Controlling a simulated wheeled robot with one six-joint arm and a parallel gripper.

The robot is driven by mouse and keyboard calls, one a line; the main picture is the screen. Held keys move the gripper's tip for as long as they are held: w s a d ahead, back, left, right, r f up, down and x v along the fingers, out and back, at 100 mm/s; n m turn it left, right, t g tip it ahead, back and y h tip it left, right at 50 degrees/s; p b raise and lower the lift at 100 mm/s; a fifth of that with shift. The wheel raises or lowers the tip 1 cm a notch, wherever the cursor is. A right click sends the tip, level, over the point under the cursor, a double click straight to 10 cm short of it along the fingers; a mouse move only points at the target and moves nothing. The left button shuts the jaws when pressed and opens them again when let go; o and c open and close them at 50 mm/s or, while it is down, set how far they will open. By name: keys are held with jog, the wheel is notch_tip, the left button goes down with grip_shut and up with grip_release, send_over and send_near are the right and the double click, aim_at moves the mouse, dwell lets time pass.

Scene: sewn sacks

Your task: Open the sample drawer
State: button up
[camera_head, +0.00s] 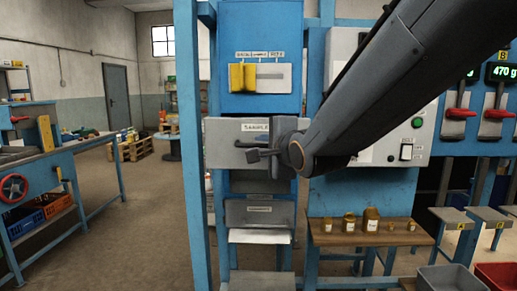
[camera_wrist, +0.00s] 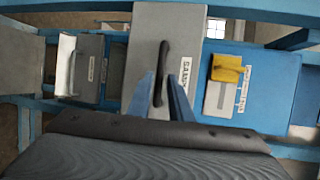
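The sample drawer (camera_head: 222,131) is a grey box with a "SAMPLE" label, set in the blue cabinet below the yellow switch. Its front stands out in front of the cabinet face; how far is hard to judge. In the wrist view the grey drawer front (camera_wrist: 148,30) has a black bar handle (camera_wrist: 163,60). My gripper (camera_wrist: 162,85) has its two blue fingers on either side of the handle's lower part, with a small gap showing at the right finger. In the head view my gripper (camera_head: 264,156) is at the drawer front, and my arm hides the drawer's right side.
A yellow switch (camera_head: 243,77) sits above the drawer and a lower grey unit (camera_head: 258,212) below it. A wooden shelf (camera_head: 345,240) with several small jars stands at right. A blue upright post (camera_head: 190,200) stands close at left.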

jog(key=shift+v, duration=1.85)
jog(key=shift+f, duration=0.15)
jog(key=s+d+f+n+g+h, duration=0.2)
jog(key=s+d+f+n+g, duration=0.15)
jog(key=d+f, duration=0.45)
jog(key=s+d+f+n+g+h, duration=0.3)
jog(key=d+f+n+g, duration=0.1)
jog(key=f, duration=0.9)
jog(key=s+d+f+n+g, duration=0.3)
jog(key=s+f, duration=0.2)
jog(key=s, duration=0.2)
jog(key=s+d+f+n+g, duration=0.3)
jog(key=s+f, duration=0.3)
jog(key=s, duration=0.2)
jog(key=shift+n+g+h, duration=0.3)
jog(key=shift+n+g, duration=0.15)
jog(key=shift+n, duration=0.2)
